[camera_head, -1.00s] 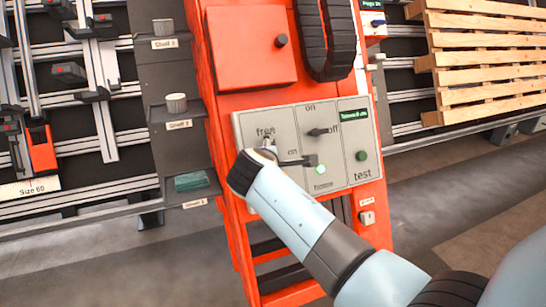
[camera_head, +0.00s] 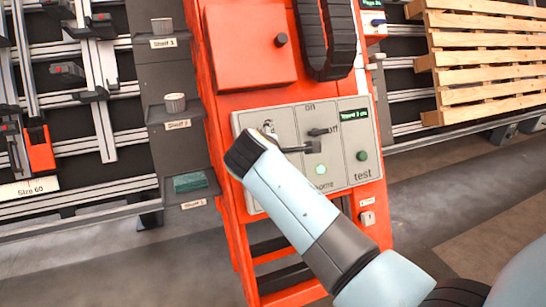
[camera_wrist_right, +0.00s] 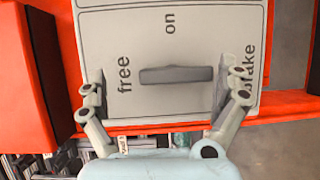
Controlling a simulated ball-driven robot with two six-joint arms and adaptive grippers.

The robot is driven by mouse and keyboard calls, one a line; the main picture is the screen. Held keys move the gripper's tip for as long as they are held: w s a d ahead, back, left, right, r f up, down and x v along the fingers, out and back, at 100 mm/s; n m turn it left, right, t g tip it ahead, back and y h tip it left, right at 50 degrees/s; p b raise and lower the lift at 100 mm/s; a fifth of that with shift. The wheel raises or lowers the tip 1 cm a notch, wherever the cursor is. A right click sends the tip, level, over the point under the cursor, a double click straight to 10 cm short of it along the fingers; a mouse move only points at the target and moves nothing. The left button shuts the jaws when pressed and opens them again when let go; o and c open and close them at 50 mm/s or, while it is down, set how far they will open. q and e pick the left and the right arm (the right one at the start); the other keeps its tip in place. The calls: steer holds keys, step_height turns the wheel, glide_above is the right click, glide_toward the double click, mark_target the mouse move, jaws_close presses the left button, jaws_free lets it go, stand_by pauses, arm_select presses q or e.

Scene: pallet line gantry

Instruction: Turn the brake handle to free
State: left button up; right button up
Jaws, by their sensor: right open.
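The brake handle (camera_wrist_right: 176,75) is a grey bar on the pale control panel (camera_wrist_right: 112,22). In the right wrist view it lies across the picture, between the printed words "free" at left and "brake" at right. My right gripper (camera_wrist_right: 163,88) is open, one finger beyond each end of the bar. The right finger is very close to the bar's end; I cannot tell whether it touches. The left finger is clearly apart. In the head view my right gripper (camera_head: 290,138) is at the panel's left part, and my arm hides the handle. My left gripper is not in view.
A dark switch (camera_head: 321,131) marked on and off sits just right of my right gripper. A green lit button (camera_head: 320,170) and a test button (camera_head: 362,156) are close by. Grey shelves (camera_head: 175,110) stand left of the red cabinet (camera_head: 250,50).

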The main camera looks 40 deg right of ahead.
steer(key=shift+t+h, duration=0.3)
steer(key=r, duration=0.7)
steer(key=shift+w+r, duration=0.3)
steer(key=shift+f, duration=0.1)
